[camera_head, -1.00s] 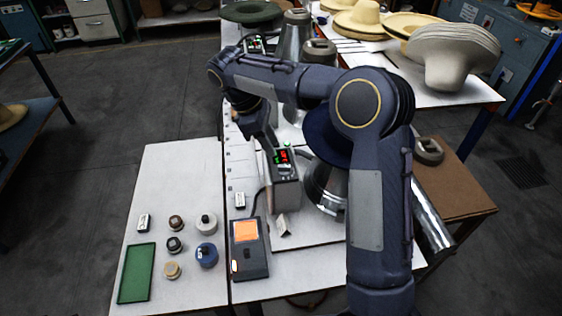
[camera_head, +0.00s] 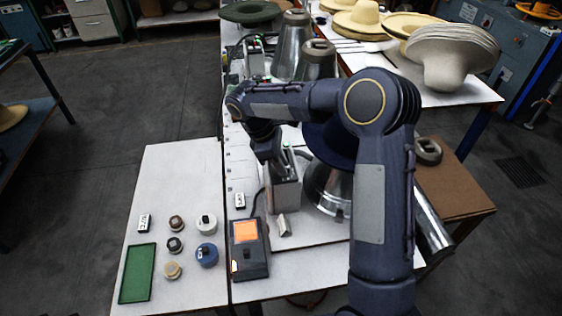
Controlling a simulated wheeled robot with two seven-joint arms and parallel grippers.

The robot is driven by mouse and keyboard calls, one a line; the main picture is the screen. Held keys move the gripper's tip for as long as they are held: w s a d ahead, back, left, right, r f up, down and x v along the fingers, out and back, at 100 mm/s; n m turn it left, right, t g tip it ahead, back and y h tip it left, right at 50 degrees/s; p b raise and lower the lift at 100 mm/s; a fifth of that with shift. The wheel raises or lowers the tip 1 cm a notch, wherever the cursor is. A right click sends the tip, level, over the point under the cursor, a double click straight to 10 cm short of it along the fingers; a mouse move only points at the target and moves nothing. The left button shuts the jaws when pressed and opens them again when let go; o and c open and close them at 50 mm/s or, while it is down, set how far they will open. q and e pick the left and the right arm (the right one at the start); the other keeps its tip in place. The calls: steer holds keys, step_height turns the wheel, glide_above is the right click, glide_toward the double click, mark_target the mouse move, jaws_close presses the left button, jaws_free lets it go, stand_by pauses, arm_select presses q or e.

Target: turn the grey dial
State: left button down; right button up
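My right arm reaches in from the right and bends over to the small grey control box (camera_head: 284,192). My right gripper (camera_head: 275,160) points down at the top of this box, right at its panel. Its fingers are dark and small here, and I cannot tell whether they are open or shut. The gripper covers the panel, so the display and any grey dial there are hidden. A green light (camera_head: 286,147) shows just beyond the gripper. My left gripper is not in view.
A metal hat form (camera_head: 330,190) under a dark blue hat stands right of the box. An orange-screened device (camera_head: 247,250) lies in front. Several small round pots, including a blue one (camera_head: 206,255), and a green tray (camera_head: 137,274) are at the left. More cones and boxes stand behind.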

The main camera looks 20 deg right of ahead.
jaws_close()
steer(key=shift+m, duration=0.3)
steer(key=shift+w+r+m+g+p, duration=0.1)
steer(key=shift+m+g+p, duration=0.45)
steer(key=shift+m, duration=0.55)
steer(key=shift+d+m+g+y+p, duration=0.15)
steer(key=shift+m+g+y+p, duration=0.4)
steer(key=shift+m, duration=0.95)
steer(key=shift+t+y, duration=0.25)
steer(key=shift+t, duration=0.05)
steer(key=shift+o, duration=1.7)
jaws_free()
